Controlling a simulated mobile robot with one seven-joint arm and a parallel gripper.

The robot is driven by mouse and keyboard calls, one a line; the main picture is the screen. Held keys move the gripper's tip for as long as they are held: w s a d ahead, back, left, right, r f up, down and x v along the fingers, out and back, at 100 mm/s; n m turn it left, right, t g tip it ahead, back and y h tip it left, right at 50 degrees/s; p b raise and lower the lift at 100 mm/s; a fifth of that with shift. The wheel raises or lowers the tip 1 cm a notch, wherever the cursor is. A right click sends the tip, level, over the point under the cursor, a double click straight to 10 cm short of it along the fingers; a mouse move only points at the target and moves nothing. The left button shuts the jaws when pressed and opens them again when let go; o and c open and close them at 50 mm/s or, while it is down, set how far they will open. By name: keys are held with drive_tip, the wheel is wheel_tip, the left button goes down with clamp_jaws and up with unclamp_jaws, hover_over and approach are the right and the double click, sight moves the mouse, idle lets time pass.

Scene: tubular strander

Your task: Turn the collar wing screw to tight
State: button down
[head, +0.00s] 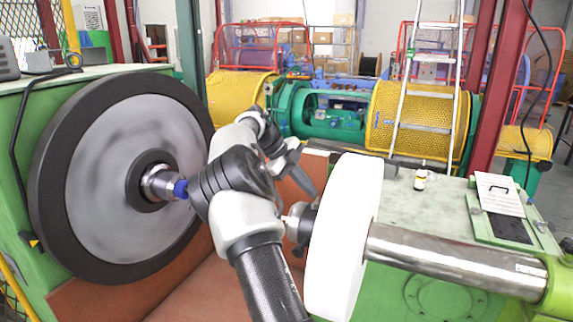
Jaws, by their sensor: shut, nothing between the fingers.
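My gripper (308,188) is the dark grey end of my arm, hanging in the middle of the head view. It is shut and empty, pointing down and right, apart from the hub below it. A dark hub or collar (302,224) sits on the left face of a white disc (345,235), with a small pale pin on its left side. At left, a metal shaft end (157,183) with a blue tip (181,189) sticks out of a large black-rimmed grey wheel (95,180). I cannot make out which small part is the wing screw. My arm covers part of this area.
A polished shaft (450,262) runs right from the white disc to a green mount. A small bottle (420,179) and a white slatted plate (499,194) are on the green bench (440,203). A ladder (418,90) and yellow guards stand behind.

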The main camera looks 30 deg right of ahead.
drive_tip(key=p+v, duration=0.5)
drive_tip(key=v, duration=1.2)
drive_tip(key=s+d+r+n+t+y, duration=0.1)
drive_tip(key=s+r+n+t+y, duration=0.15)
drive_tip(key=s+r+n, duration=0.4)
drive_tip(key=s+a+r+n+t+y, duration=0.2)
drive_tip(key=s+a+n+y, duration=0.1)
drive_tip(key=s+a+n, duration=0.3)
drive_tip(key=s+a+f+n+t, duration=0.1)
drive_tip(key=s+a+f+n, duration=0.2)
drive_tip(key=s+a+n, duration=0.3)
drive_tip(key=s+a+f+n+t+y, duration=0.1)
drive_tip(key=s+a+f+n, duration=0.3)
drive_tip(key=s, duration=0.5)
drive_tip(key=s+a+f+n+t, duration=0.2)
drive_tip(key=s+a+f+n, duration=0.1)
drive_tip(key=s+a+n, duration=0.4)
drive_tip(key=shift+s+a+f+n, duration=0.25)
drive_tip(key=shift+s+n, duration=0.35)
drive_tip(key=shift+n, duration=0.35)
drive_tip(key=shift+a, duration=0.1)
